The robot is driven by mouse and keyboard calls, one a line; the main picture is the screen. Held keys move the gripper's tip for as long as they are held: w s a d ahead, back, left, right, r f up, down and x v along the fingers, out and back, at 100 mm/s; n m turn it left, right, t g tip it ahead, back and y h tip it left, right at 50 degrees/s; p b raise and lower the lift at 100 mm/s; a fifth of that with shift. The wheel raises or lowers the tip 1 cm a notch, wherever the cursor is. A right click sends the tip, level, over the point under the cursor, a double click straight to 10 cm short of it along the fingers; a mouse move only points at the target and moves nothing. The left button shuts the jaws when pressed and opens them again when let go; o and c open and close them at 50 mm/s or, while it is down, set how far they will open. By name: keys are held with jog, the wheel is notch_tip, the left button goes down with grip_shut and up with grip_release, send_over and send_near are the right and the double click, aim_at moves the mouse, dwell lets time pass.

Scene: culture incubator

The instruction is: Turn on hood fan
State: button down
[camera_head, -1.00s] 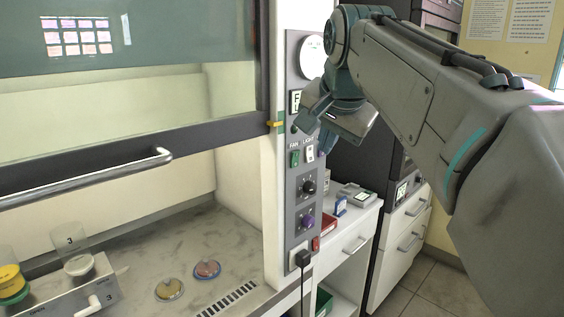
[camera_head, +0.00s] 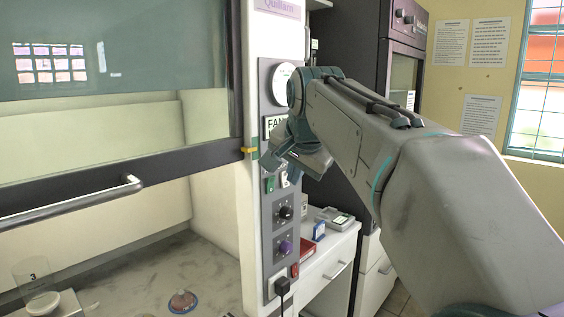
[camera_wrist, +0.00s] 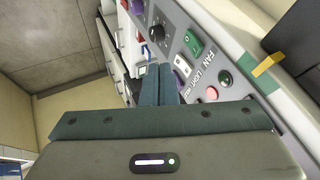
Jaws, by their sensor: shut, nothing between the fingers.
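The green fan switch (camera_head: 270,184) sits on the grey control panel at the hood's right post. The white light switch (camera_head: 284,179) is just right of it. In the wrist view the green fan switch (camera_wrist: 193,43) shows beside the FAN label, with the light switch (camera_wrist: 182,66) next to it. I cannot tell contact with the panel.
The hood's sash handle (camera_head: 75,200) is left; a white cabinet (camera_head: 338,268) stands right.

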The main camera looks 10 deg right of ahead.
aim_at(278, 174)
jog(key=shift+w+a+f+p, duration=0.2)
jog(key=shift+w+a+f, duration=0.2)
jog(key=shift+w, duration=0.5)
jog(key=shift+w+a+f+p, duration=0.15)
jog(key=shift+w+a+f, duration=0.2)
jog(key=shift+w, duration=0.55)
jog(key=shift+w+a+f+p, duration=0.2)
jog(key=shift+w+a+f, duration=0.2)
jog(key=shift+w, duration=0.5)
jog(key=shift+r+p, duration=0.2)
jog(key=shift+p, duration=0.1)
